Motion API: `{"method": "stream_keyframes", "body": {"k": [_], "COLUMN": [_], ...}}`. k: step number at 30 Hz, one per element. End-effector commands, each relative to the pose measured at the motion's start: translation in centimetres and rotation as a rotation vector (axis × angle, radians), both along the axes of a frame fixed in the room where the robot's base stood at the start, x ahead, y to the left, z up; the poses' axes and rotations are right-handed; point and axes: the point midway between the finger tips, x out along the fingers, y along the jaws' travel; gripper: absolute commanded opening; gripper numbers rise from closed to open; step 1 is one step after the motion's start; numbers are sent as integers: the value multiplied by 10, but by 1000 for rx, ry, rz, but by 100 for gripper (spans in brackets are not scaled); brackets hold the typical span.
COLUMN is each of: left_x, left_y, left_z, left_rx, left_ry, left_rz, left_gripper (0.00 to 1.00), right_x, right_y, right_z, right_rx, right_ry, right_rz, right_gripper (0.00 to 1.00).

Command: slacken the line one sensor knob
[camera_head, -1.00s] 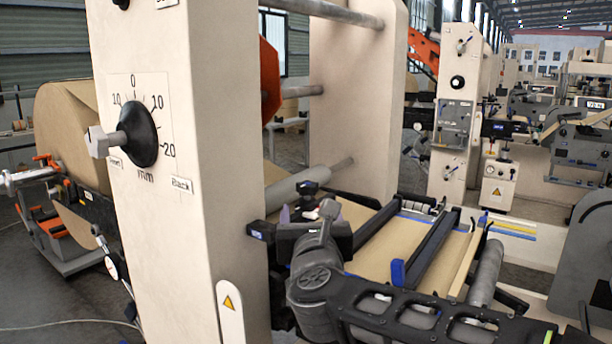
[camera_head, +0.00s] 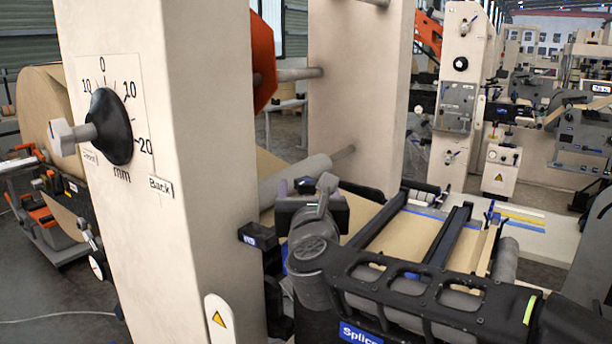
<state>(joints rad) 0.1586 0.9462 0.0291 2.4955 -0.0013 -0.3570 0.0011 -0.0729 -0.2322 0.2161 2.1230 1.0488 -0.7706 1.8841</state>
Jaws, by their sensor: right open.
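A black dial knob (camera_head: 111,127) with a pale grey T-shaped handle (camera_head: 72,136) sticks out from the near cream column, on a scale marked in mm with a Back label. My right gripper (camera_head: 304,187) is right of this column, well apart from the dial, by a dark bracket (camera_head: 259,237) with a blue label. The gripper is open, and I see nothing held in it. My grey wrist and black forearm hide part of what lies around the bracket. I cannot make out a separate sensor knob there. My left gripper is not in view.
The near cream column (camera_head: 190,130) stands between the dial and my right arm. A grey roller (camera_head: 296,182) and a brown paper web (camera_head: 400,236) with dark bars lie behind my arm. A second machine column (camera_head: 461,95) stands farther back. A paper roll (camera_head: 45,105) is at left.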

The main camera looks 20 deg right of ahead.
Motion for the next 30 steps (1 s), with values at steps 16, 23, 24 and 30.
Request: {"method": "stream_keyframes", "body": {"k": [16, 23, 24, 30], "left_x": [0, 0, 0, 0], "left_y": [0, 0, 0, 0], "left_z": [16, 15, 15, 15], "left_rx": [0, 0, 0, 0], "left_ry": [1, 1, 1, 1], "left_rz": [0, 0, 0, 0], "left_gripper": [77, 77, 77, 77], "right_x": [59, 59, 59, 59], "right_y": [-25, -25, -25, -25], "right_z": [0, 0, 0, 0], "right_rx": [0, 0, 0, 0], "right_ry": [1, 0, 0, 0], "right_rz": [-1, -1, -1, -1], "right_gripper": [66, 66, 62, 46]}}
